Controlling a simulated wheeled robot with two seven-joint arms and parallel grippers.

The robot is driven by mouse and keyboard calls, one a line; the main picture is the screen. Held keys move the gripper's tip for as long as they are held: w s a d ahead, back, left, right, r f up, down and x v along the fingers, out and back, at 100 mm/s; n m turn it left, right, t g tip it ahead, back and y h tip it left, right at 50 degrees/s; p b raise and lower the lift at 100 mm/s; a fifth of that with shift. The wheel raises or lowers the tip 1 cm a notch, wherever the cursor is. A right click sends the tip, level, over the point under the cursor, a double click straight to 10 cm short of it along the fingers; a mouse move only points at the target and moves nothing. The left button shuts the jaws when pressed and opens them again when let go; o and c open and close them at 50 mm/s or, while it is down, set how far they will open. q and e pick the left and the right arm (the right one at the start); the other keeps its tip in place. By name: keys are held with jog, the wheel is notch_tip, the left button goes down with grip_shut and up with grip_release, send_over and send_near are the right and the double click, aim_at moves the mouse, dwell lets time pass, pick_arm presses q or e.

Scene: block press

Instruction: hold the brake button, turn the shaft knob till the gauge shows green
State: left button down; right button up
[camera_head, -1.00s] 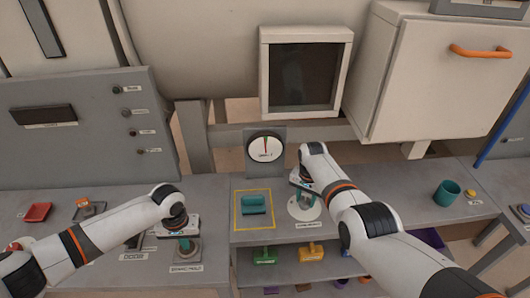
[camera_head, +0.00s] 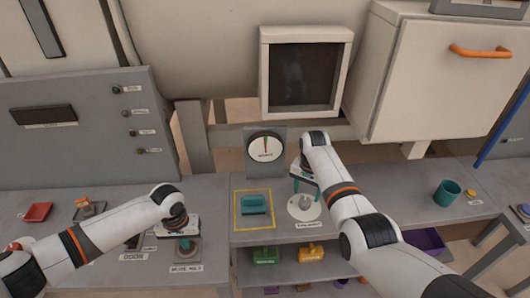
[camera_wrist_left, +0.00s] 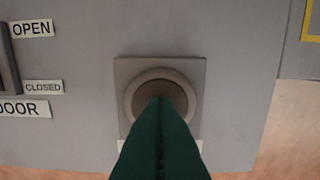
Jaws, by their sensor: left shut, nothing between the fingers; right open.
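The brake button (camera_wrist_left: 145,88) is a brown round cap in a pale ring on a square plate, on the left bench. My left gripper (camera_head: 184,243) is shut and empty, its fingertips over the button in both views; whether it is pressed in is hidden. The shaft knob (camera_head: 305,203) is a small grey piece on a white round dial (camera_head: 304,213) on the middle bench. My right gripper (camera_head: 307,191) is open just above the knob, apparently clear of it. The round white gauge (camera_head: 265,148) stands behind, its needle near upright; the colour under its tip is too small to tell.
A teal block (camera_head: 254,204) lies in a yellow outlined square left of the dial. A teal cup (camera_head: 447,193) stands at the right and a red tray (camera_head: 38,212) at far left. Green (camera_head: 265,256) and orange (camera_head: 312,253) pieces sit on the shelf below.

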pick_arm(q)
jog(key=shift+f, duration=0.1)
pick_arm(e)
jog(key=shift+r, duration=2.1)
pick_arm(q)
jog(key=shift+r, duration=3.1)
